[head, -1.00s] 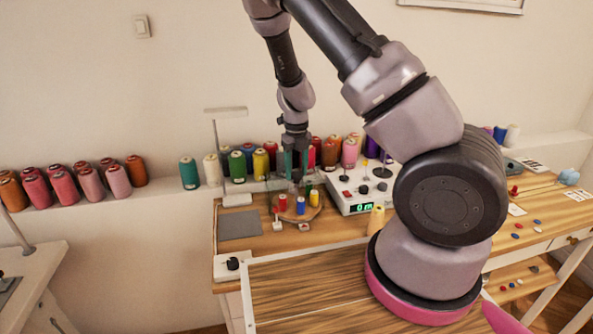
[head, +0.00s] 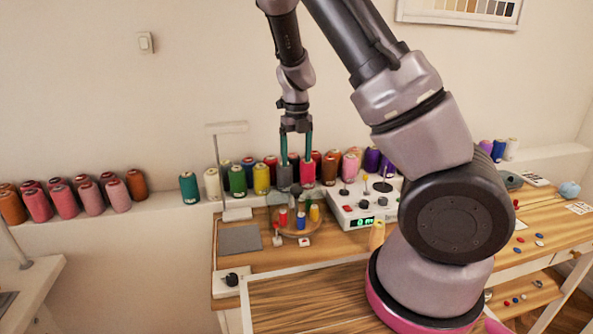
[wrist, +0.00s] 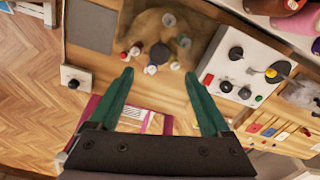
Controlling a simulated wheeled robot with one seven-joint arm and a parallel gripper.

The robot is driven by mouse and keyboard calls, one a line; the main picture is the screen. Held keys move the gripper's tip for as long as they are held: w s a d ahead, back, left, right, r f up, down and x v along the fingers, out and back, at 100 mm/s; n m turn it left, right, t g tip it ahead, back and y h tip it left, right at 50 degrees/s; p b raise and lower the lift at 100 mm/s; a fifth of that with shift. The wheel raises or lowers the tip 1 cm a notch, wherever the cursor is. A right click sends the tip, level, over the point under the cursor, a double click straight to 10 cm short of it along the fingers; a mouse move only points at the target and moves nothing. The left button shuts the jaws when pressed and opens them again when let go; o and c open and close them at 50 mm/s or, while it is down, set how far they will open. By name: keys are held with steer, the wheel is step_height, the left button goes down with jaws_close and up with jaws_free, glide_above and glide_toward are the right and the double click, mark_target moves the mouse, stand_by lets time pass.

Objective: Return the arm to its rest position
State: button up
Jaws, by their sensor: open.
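My gripper (head: 297,158) hangs from my raised arm with its two green fingers pointing down. It is open and empty, in the air above the round wooden turntable (head: 314,227) on the table. In the wrist view the open fingers of my gripper (wrist: 166,92) show with the round wooden board (wrist: 138,28) and its small spools beyond them. My arm reaches across the right half of the head view and hides part of the table and wall.
Several small spools, including a blue one (head: 301,220), stand on the turntable. A white control box (head: 350,210) with knobs is right of it. A thin lamp (head: 222,165) stands to the left. Rows of thread spools line the wall ledge. The air above is free.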

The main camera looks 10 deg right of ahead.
steer(key=shift+r, duration=0.55)
steer(key=shift+r, duration=0.1)
steer(key=s+d+r+n+t+y, duration=0.1)
steer(key=s+d+r+n+t, duration=0.1)
steer(key=s+r+n, duration=0.9)
steer(key=s+d+r+n+t+y, duration=0.1)
steer(key=s+d+r+n+t, duration=0.2)
steer(key=s+r+n, duration=0.8)
step_height(320, 180, up, 4)
steer(key=n+t, duration=0.2)
steer(key=n, duration=0.5)
steer(key=shift+d, duration=0.3)
